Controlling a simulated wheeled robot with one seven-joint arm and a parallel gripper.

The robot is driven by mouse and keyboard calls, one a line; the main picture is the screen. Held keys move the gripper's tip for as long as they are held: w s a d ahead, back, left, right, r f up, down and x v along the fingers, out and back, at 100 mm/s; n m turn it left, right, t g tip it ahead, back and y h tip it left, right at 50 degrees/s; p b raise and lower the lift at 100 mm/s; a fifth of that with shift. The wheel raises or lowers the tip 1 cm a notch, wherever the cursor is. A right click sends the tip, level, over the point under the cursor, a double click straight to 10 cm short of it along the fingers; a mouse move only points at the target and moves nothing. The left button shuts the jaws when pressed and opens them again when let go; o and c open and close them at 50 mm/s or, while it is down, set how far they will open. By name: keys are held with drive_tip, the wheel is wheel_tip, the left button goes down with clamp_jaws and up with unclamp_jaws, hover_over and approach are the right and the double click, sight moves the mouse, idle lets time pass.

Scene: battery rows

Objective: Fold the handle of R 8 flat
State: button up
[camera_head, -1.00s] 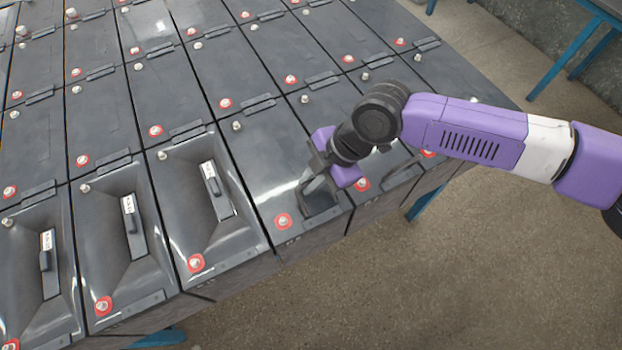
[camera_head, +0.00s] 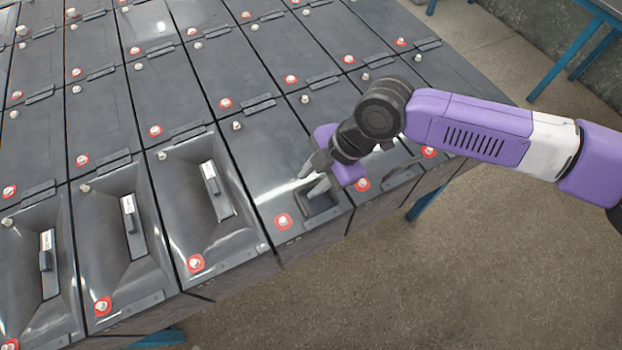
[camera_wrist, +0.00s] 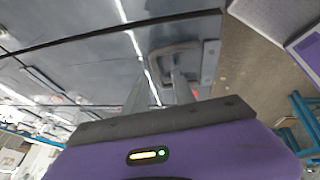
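The battery under my gripper has a plain dark lid (camera_head: 262,160); no label is readable on it, so I cannot confirm it is R 8. Its dark loop handle (camera_head: 320,206) is near the front end of the lid, low against it; whether it is fully flat I cannot tell. In the wrist view the handle (camera_wrist: 176,47) shows just beyond the fingers. My gripper (camera_head: 309,180) is just above and behind the handle, its two fingers apart and nothing between them. The gripper also shows in the wrist view (camera_wrist: 162,88). Contact with the handle is unclear.
Several batteries stand in tight rows. Three to the left have recessed tops with labelled handles, the nearest of them here (camera_head: 216,192). Red-ringed terminals (camera_head: 283,221) dot the lids. Open floor (camera_head: 430,290) lies in front.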

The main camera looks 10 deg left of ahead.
drive_tip(key=b+v, duration=0.1)
drive_tip(key=v, duration=0.6)
idle(0.5)
